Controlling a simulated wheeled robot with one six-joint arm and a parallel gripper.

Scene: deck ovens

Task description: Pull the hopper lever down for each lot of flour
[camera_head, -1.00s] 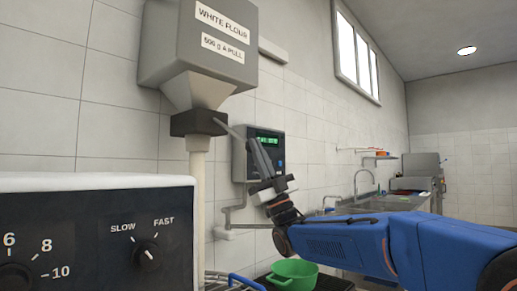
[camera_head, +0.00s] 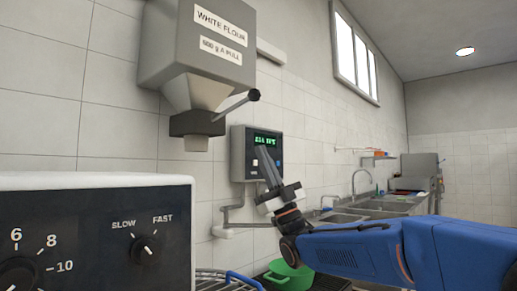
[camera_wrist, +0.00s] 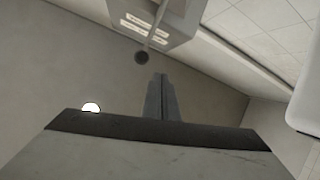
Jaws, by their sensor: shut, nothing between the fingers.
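The grey flour hopper (camera_head: 205,50) hangs on the tiled wall, labelled "WHITE FLOUR" and "500 g A PULL". Its lever (camera_head: 230,107) slants up to the right from the dark outlet block and ends in a dark ball knob (camera_head: 253,95). No flour falls from the outlet (camera_head: 196,143). My gripper (camera_head: 262,150) is shut and empty, below the knob and apart from it, in front of the wall display. In the wrist view my shut fingers (camera_wrist: 161,77) point toward the hopper (camera_wrist: 150,18), with the knob (camera_wrist: 142,57) just beyond the tips.
A wall box with a green display (camera_head: 265,140) is behind my gripper; its text is too small to read. A green bowl (camera_head: 290,277) sits low below my arm, partly hidden. A black-fronted machine with dials (camera_head: 95,240) fills the lower left. Sinks (camera_head: 375,207) stand further back.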

